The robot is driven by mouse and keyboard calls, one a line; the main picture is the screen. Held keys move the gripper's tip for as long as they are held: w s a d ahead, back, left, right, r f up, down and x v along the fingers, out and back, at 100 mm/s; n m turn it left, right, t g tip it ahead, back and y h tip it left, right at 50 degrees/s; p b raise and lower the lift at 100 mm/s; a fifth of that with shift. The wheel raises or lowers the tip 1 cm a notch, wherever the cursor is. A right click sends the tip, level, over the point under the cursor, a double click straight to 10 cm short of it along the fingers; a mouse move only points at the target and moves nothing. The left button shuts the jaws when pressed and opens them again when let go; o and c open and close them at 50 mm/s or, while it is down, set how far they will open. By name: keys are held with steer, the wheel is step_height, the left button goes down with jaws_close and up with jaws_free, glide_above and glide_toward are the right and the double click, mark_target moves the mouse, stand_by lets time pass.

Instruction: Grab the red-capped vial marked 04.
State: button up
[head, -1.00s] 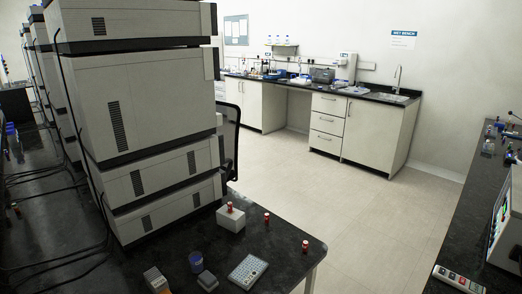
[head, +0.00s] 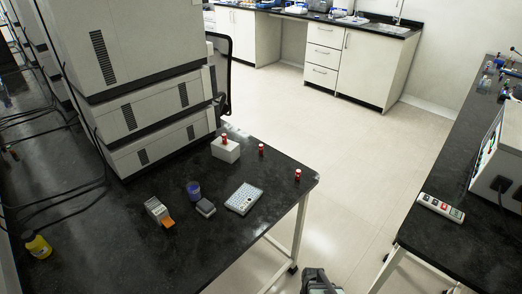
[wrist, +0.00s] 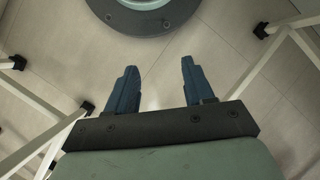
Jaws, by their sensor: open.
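Three red-capped vials show in the head view near the far right part of the black bench. One red-capped vial (head: 225,139) is at a white block, one red-capped vial (head: 261,149) stands right of the block, and one red-capped vial (head: 298,175) stands near the right edge. Their markings are too small to read, so I cannot tell which is 04. In the wrist view my gripper (wrist: 159,66) is open and empty, its two blue fingers apart above the floor. No vial shows in the wrist view.
On the black bench (head: 235,235) are the white block (head: 226,152), a white well plate (head: 244,198), a blue-lidded jar (head: 194,190), a small grey box (head: 206,208) and a yellow bottle (head: 38,246). Stacked instruments (head: 130,60) stand behind. A second bench (head: 425,238) is at right, with floor between.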

steer(key=w+d+r+n+t+y, duration=0.1)
steer(key=w+d+r+t, duration=0.15)
steer(key=w, duration=0.75)
steer(key=w+d+r+t, duration=0.1)
steer(key=w+d+r, duration=0.2)
steer(key=w, duration=0.7)
steer(key=w+d+r+n+t+y, duration=0.1)
steer(key=w+d+r, duration=0.15)
steer(key=w, duration=0.65)
steer(key=w+d+r+n+t, duration=0.15)
steer(key=w+d+r, duration=0.25)
steer(key=w+r, duration=0.55)
steer(key=w+d+r+n+t, duration=0.1)
steer(key=w+d+r+t, duration=0.15)
steer(key=w+r, duration=0.75)
step_height(320, 180, up, 23)
steer(key=n+g+h, duration=0.3)
steer(key=n, duration=1.1)
glide_above(261, 145)
steer(key=shift+m, duration=0.25)
steer(key=f, duration=0.8)
steer(key=shift+s+a, duration=0.1)
steer(key=shift+s, duration=0.1)
steer(key=shift+w+f, duration=0.15)
steer(key=shift+f, duration=1.2)
steer(key=shift+w+f, duration=0.1)
steer(key=shift+f, duration=1.25)
